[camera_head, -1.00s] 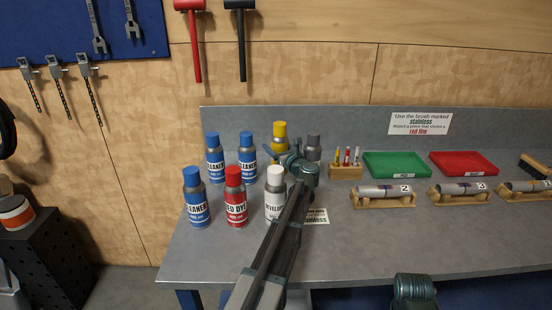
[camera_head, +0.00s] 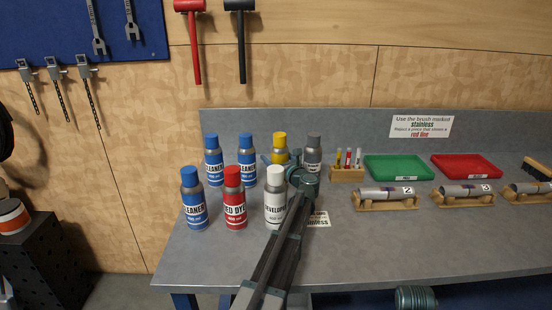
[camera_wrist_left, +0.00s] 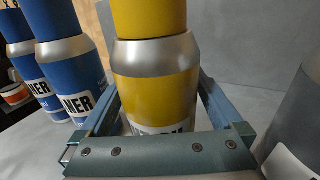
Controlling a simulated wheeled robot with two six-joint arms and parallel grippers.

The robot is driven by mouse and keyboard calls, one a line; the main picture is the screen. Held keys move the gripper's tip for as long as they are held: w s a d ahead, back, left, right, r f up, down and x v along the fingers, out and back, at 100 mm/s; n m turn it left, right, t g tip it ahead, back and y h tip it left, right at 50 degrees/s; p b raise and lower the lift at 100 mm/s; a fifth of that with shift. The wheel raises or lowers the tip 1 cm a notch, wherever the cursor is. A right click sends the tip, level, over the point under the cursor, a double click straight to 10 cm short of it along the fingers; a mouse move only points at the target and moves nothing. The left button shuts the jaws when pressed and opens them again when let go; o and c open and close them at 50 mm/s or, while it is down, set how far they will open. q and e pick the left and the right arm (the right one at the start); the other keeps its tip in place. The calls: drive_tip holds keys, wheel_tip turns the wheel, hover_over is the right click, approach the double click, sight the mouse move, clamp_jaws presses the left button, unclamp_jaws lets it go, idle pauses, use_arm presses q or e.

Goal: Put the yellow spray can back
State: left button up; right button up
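The yellow spray can (camera_head: 280,142) is upright in the back row, between a blue cleaner can (camera_head: 248,160) and a grey can (camera_head: 313,152). Its cap is level with its neighbours' caps. Its base is hidden, so I cannot tell whether it touches the bench. My left gripper (camera_head: 280,162) is around it. In the left wrist view the yellow can (camera_wrist_left: 155,85) is between the two fingers (camera_wrist_left: 160,100), whose tips lie against its sides; it looks gripped. My right gripper is not in view.
A white developer can (camera_head: 274,205), a red dye can (camera_head: 235,205) and another blue can (camera_head: 195,205) stand in front. A wooden marker holder (camera_head: 347,174), a green tray (camera_head: 398,167) and a red tray (camera_head: 466,165) are to the right. The bench front is clear.

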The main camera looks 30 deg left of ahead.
use_arm(q)
drive_tip(key=v, duration=1.2)
drive_tip(key=shift+w+r, duration=0.1)
drive_tip(key=shift+r, duration=0.1)
